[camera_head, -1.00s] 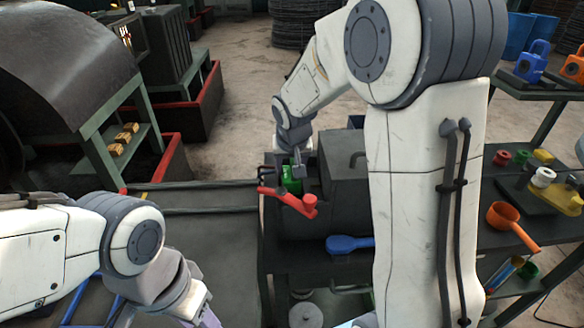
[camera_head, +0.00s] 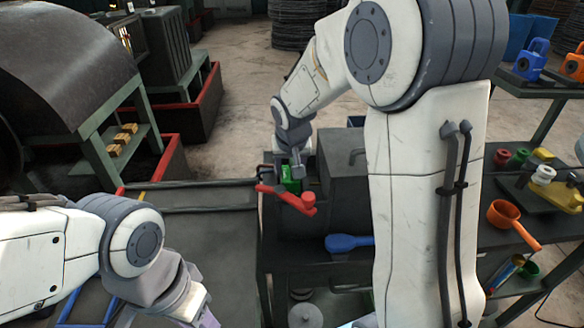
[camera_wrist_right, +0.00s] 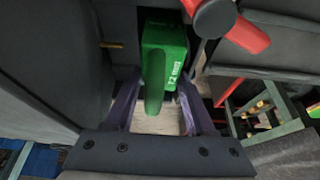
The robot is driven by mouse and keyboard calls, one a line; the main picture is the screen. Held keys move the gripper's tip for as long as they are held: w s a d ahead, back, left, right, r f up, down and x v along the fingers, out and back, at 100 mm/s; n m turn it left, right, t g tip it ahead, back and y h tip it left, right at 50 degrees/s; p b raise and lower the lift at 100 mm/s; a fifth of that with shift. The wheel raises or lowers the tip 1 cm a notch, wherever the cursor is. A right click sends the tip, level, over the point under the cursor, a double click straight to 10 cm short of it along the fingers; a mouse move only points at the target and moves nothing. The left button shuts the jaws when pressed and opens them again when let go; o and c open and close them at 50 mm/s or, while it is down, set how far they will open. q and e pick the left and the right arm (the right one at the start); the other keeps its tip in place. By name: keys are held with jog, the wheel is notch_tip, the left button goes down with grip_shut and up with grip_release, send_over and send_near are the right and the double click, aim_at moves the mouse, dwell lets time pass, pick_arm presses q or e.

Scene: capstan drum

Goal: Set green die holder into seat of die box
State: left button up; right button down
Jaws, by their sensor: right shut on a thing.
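The green die holder (camera_head: 291,185) is a small block at the left end of a dark grey box, seemingly the die box (camera_head: 312,222). In the right wrist view the holder (camera_wrist_right: 165,48) carries white lettering and a rounded green grip, between dark walls. My right gripper (camera_head: 290,168) is above the holder and shut on it, with a purple finger on each side in the wrist view (camera_wrist_right: 160,108). The holder's underside and the seat are hidden, so I cannot tell how deep it sits. My left gripper (camera_head: 196,308) is at the bottom edge, its fingertips partly cut off.
A red lever (camera_head: 288,197) crosses the box front beside the holder. A blue-handled tool (camera_head: 348,242) lies on the dark ledge in front. An orange ladle (camera_head: 512,222) and spools stand on the right-hand bench. The flat bed (camera_head: 205,225) left of the box looks clear.

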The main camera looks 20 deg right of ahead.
jog(key=shift+s+a+f, duration=0.2)
jog(key=shift+f, duration=0.5)
jog(key=shift+c, duration=0.8)
grip_release()
jog(key=shift+f, duration=0.15)
jog(key=shift+c, duration=1.3)
jog(key=shift+o, duration=0.3)
jog(key=shift+w+r+p, duration=0.2)
jog(key=shift+r+p, duration=0.8)
jog(key=shift+r, duration=0.3)
jog(key=shift+o, duration=0.6)
notch_tip(320, 180, up, 2)
jog(key=shift+r+p, duration=0.1)
jog(key=shift+p, duration=0.65)
jog(key=shift+d+r+p, duration=0.1)
jog(key=shift+r+p, duration=0.35)
jog(key=shift+r, duration=0.15)
jog(key=shift+r+p, duration=1.4)
jog(key=shift+r, duration=0.4)
